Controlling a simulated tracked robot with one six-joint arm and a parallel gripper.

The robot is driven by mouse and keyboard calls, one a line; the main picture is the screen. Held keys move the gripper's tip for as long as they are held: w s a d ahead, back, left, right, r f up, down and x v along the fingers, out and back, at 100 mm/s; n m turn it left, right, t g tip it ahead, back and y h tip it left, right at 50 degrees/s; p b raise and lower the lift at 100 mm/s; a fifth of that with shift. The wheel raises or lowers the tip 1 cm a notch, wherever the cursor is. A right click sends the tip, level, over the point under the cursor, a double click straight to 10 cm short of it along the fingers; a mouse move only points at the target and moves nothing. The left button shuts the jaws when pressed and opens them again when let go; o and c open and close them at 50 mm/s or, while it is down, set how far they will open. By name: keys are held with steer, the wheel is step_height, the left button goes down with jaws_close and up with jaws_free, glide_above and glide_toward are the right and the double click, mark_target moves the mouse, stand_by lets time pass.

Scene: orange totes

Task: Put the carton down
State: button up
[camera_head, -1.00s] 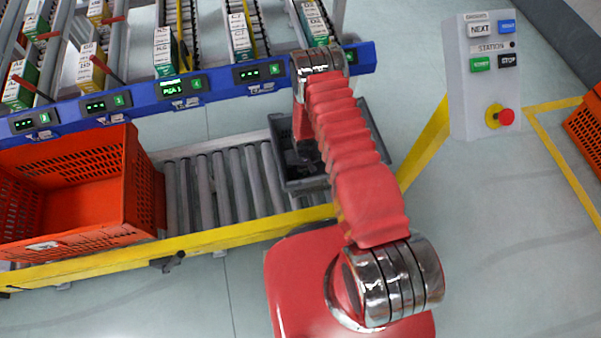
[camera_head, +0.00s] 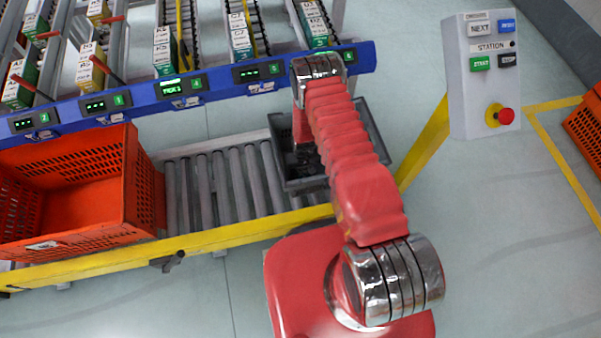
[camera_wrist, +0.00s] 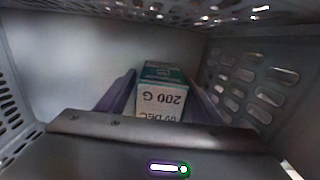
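Carton and fingers are inside a grey tote (camera_wrist: 90,45) with slotted walls. Whether the carton touches the tote floor is not clear. In the head view the grey tote (camera_head: 371,128) stands on the roller conveyor, and my red arm hides most of its inside, the gripper and the carton.
An orange tote (camera_head: 135,190) stands at the left on the roller conveyor (camera_head: 225,185), with bare rollers between it and the grey tote. A blue rack rail (camera_head: 135,97) with small displays runs behind, below lanes of cartons. A control post (camera_head: 485,75) stands at the right.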

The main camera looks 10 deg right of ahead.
steer(key=shift+r, duration=0.15)
steer(key=shift+r, duration=6.15)
steer(key=shift+w+r, duration=0.15)
steer(key=shift+r, duration=0.1)
step_height(320, 180, up, 38)
steer(key=t, duration=0.3)
steer(key=s+r+t, duration=0.2)
steer(key=s+r, duration=1.7)
steer(key=s, duration=0.4)
steer(key=shift+d+r+t, duration=0.25)
steer(key=shift+d+t, duration=0.05)
steer(key=shift+d, duration=0.05)
